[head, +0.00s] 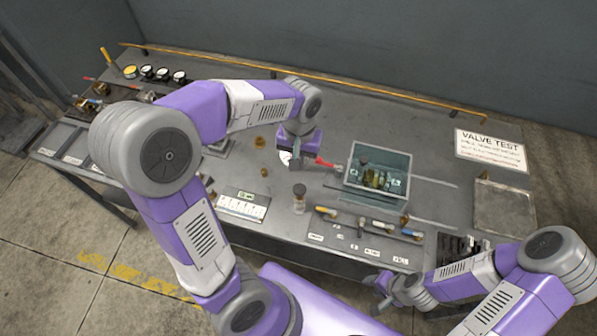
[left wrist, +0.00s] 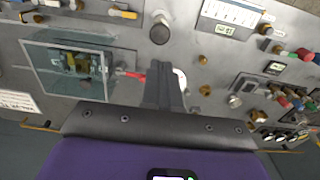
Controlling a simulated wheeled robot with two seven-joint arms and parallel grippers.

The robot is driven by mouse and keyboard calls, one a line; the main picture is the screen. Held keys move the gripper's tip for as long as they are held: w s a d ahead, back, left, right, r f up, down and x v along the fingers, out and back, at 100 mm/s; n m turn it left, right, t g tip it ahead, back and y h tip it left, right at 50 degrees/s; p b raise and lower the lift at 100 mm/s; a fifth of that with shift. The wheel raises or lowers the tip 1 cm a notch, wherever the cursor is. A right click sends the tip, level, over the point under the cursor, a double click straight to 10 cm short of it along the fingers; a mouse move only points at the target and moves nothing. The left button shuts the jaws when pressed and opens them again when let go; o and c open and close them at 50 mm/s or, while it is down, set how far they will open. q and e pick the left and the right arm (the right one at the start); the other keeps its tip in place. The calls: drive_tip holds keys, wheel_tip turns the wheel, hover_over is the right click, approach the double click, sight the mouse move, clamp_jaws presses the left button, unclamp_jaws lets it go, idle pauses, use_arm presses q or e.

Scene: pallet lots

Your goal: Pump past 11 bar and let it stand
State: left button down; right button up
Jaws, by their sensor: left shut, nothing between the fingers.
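A red pump handle (head: 325,162) points right from beside my left gripper (head: 297,165) toward a clear test box (head: 352,181) with brass parts inside. In the left wrist view my left gripper (left wrist: 165,88) is shut and empty, its fingers next to the red handle (left wrist: 132,74); whether they touch cannot be told. A white round dial (head: 285,157) is mostly hidden behind the gripper, so its reading cannot be seen. My right gripper (head: 377,293) is open and empty at the bench's front edge, away from the pump.
A valve test sign (head: 490,150) and an empty tray (head: 505,206) are at the right. Several gauges (head: 147,72) stand at the back left. A yellow rail (head: 300,80) runs along the back.

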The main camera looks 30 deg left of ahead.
sight(299, 188)
use_arm(q)
drive_tip(key=shift+w+a+r+p, duration=0.15)
drive_tip(key=shift+a+r+p, duration=0.05)
drive_tip(key=shift+r+p, duration=0.65)
use_arm(e)
wheel_tip(299, 188, up, 3)
drive_tip(key=shift+f, duration=0.15)
use_arm(q)
drive_tip(key=shift+f, duration=0.15)
use_arm(e)
drive_tip(key=shift+f, duration=0.1)
use_arm(q)
wheel_tip(299, 188, down, 14)
drive_tip(key=shift+d+r+b, duration=0.1)
drive_tip(key=shift+b, duration=0.5)
use_arm(e)
drive_tip(key=shift+f, duration=0.5)
